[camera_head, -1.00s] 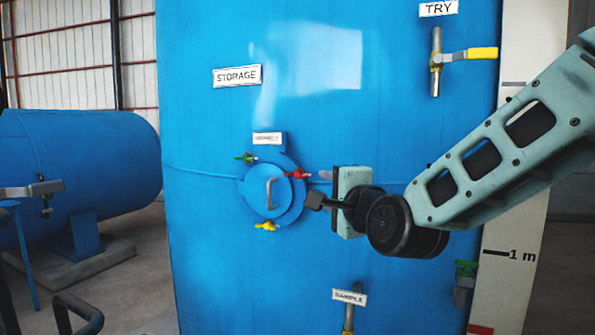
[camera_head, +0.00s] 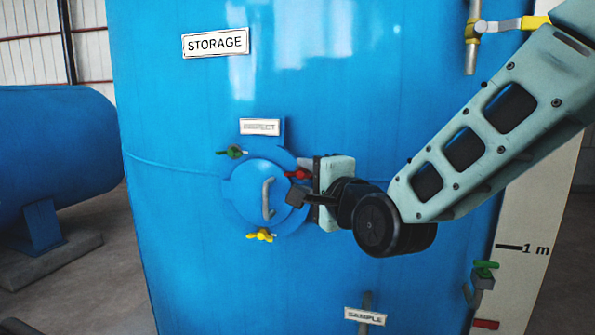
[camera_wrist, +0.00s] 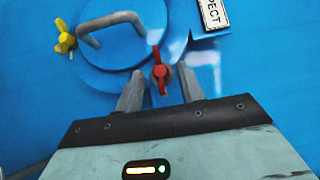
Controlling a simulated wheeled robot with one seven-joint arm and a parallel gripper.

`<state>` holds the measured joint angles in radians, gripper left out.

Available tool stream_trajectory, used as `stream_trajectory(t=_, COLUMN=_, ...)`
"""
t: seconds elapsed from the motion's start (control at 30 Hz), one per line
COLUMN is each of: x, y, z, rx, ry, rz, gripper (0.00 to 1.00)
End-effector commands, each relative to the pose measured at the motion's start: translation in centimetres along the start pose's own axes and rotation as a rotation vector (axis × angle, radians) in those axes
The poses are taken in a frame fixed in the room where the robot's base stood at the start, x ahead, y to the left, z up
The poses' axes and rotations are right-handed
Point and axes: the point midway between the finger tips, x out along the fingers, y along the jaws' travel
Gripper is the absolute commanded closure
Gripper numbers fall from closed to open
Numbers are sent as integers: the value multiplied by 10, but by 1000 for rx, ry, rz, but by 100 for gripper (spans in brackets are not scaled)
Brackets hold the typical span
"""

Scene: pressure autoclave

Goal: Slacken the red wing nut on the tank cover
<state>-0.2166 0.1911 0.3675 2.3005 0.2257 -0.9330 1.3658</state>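The round blue tank cover (camera_head: 243,186) with a grey handle (camera_head: 267,198) is on the tank's front. The red wing nut (camera_head: 297,174) is at the cover's upper right edge, partly hidden by my gripper (camera_head: 299,197). In the wrist view the red wing nut (camera_wrist: 160,74) stands with its wings roughly in line with my fingers. My gripper (camera_wrist: 161,86) is open, one grey finger on each side of the nut, with a visible gap to both. I cannot tell how deep the nut lies between the fingers.
A green wing nut (camera_head: 233,152) and a yellow wing nut (camera_head: 261,236) also sit on the cover's edge. An INSPECT label (camera_head: 260,127) is above it. A yellow-handled valve (camera_head: 472,35) is at upper right, a SAMPLE label (camera_head: 365,316) below.

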Motion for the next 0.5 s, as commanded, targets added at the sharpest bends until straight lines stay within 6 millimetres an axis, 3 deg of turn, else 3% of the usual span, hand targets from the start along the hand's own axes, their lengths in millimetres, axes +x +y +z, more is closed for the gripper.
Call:
stream_trajectory(t=0.3, x=-1, y=0, z=0, rx=0, ry=0, rz=0, gripper=62)
stream_trajectory(t=0.33, x=-1, y=0, z=0, rx=0, ry=0, rz=0, gripper=65)
stream_trajectory(t=0.47, x=-1, y=0, z=0, rx=0, ry=0, rz=0, gripper=100)
stream_trajectory(t=0.5, x=-1, y=0, z=0, rx=0, ry=0, rz=0, gripper=100)
